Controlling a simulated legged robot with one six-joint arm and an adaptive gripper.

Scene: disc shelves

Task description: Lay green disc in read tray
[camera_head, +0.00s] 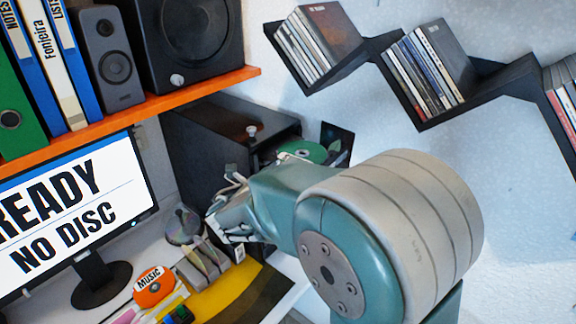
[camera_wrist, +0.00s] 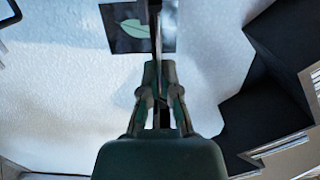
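The green disc (camera_head: 303,150) shows at the centre of the head view, beside the front of the black tower (camera_head: 207,152), lying roughly flat. My arm hides its lower part. In the wrist view my gripper (camera_wrist: 159,70) has its fingers drawn together on a thin, edge-on strip (camera_wrist: 155,25), which appears to be this disc.
A monitor (camera_head: 70,205) reads "READY NO DISC". A silver disc (camera_head: 183,226), an orange "MUSIC" disc (camera_head: 154,286) and grey racks (camera_head: 203,262) are on the desk. An orange shelf (camera_head: 130,112) holds speakers and binders. A black zigzag wall shelf (camera_head: 487,84) holds cases. A dark leaf picture (camera_wrist: 138,27) is behind my gripper.

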